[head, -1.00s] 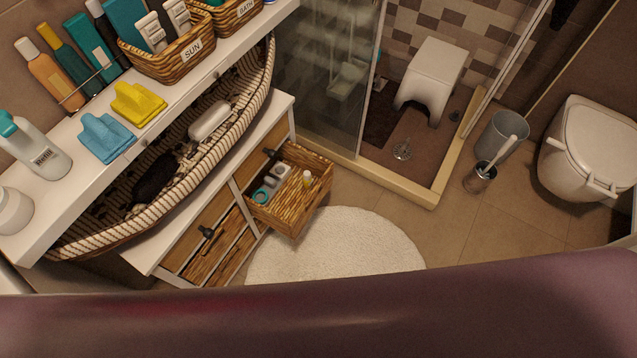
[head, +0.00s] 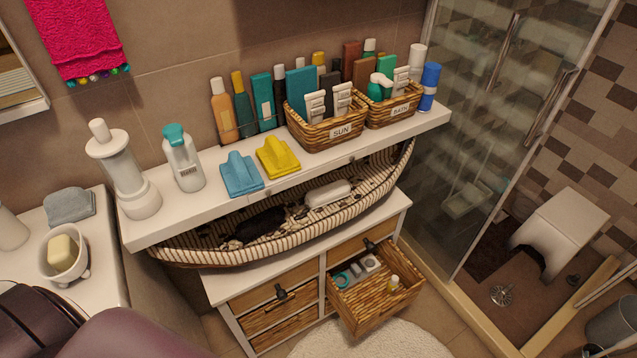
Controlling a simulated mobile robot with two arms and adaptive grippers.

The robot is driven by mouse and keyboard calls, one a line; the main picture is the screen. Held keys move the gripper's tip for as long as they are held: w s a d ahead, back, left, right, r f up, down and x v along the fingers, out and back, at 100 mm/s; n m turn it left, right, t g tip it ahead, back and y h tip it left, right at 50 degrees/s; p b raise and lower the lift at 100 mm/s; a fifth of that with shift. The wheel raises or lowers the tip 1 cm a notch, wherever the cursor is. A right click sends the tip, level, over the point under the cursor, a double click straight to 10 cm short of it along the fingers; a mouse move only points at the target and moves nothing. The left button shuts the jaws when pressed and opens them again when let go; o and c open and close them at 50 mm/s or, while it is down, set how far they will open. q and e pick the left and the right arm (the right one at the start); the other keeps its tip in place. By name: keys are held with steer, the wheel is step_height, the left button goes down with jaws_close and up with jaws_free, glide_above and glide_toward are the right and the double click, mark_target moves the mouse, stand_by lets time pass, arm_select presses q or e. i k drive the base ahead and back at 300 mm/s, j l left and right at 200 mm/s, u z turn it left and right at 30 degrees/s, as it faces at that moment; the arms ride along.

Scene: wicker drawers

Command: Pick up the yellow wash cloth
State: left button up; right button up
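The yellow wash cloth (head: 278,157) lies folded on the white shelf (head: 300,172), near its front edge. A blue wash cloth (head: 241,174) lies just to its left. The SUN basket (head: 327,128) stands to its right and slightly behind. All of the yellow cloth's top is in sight and nothing covers it. Neither of my grippers shows in the head view.
A white bottle (head: 184,160) and a white dispenser (head: 124,175) stand on the shelf's left part. Below are a boat-shaped basket (head: 180,250) and an open wicker drawer (head: 374,304) that sticks out. Several bottles line the back wall.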

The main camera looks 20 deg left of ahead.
mark_target(276, 158)
steer(key=u, duration=0.45)
steer(key=i+l+u, duration=0.1)
steer(key=u, duration=0.35)
steer(key=l+u, duration=0.2)
steer(key=u, duration=0.25)
